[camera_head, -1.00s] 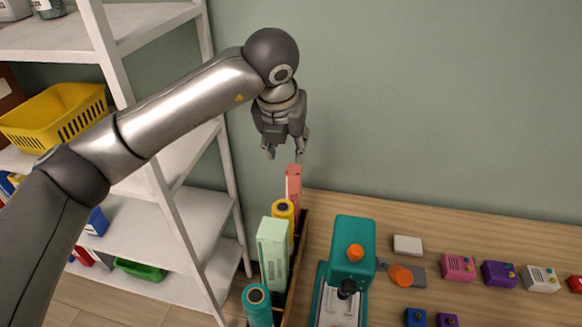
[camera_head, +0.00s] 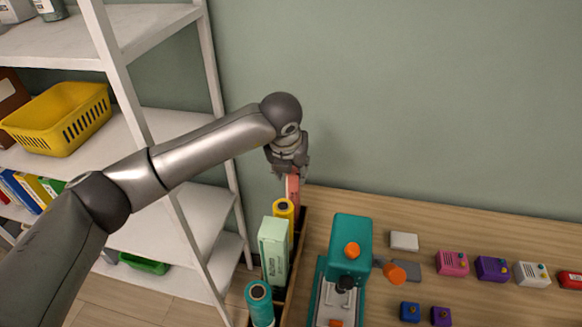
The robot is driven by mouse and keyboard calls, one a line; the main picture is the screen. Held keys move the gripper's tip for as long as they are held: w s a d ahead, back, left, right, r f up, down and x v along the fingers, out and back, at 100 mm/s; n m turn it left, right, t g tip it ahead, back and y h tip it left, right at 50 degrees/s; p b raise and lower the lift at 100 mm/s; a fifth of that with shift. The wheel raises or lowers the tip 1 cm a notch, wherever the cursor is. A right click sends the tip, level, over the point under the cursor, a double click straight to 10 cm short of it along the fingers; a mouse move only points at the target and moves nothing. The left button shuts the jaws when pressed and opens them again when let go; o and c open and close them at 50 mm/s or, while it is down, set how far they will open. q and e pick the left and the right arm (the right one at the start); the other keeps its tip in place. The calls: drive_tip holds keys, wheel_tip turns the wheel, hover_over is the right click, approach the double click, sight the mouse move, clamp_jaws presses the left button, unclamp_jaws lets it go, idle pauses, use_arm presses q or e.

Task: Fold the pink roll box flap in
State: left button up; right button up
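The pink roll box (camera_head: 292,189) stands upright at the far end of a narrow dark rack on the left edge of the table. My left gripper (camera_head: 289,173) is right at its top, pointing down, with fingers spread around or beside the box's upper end. The gripper covers the top of the box, so the flap is hidden and I cannot tell whether the fingers touch it. My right gripper is not in view.
The rack (camera_head: 298,246) also holds a yellow roll (camera_head: 284,208), a light green box (camera_head: 273,247) and a teal roll (camera_head: 259,303). A teal machine (camera_head: 350,250) stands close to its right. A white shelf (camera_head: 195,215) is on the left. Small coloured boxes lie on the right of the table.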

use_arm(q)
clamp_jaws()
drive_tip(key=c, duration=0.7)
unclamp_jaws()
drive_tip(key=o, duration=0.8)
drive_tip(key=shift+r, duration=0.1)
drive_tip(key=v, duration=1.2)
drive_tip(key=shift+o, duration=0.2)
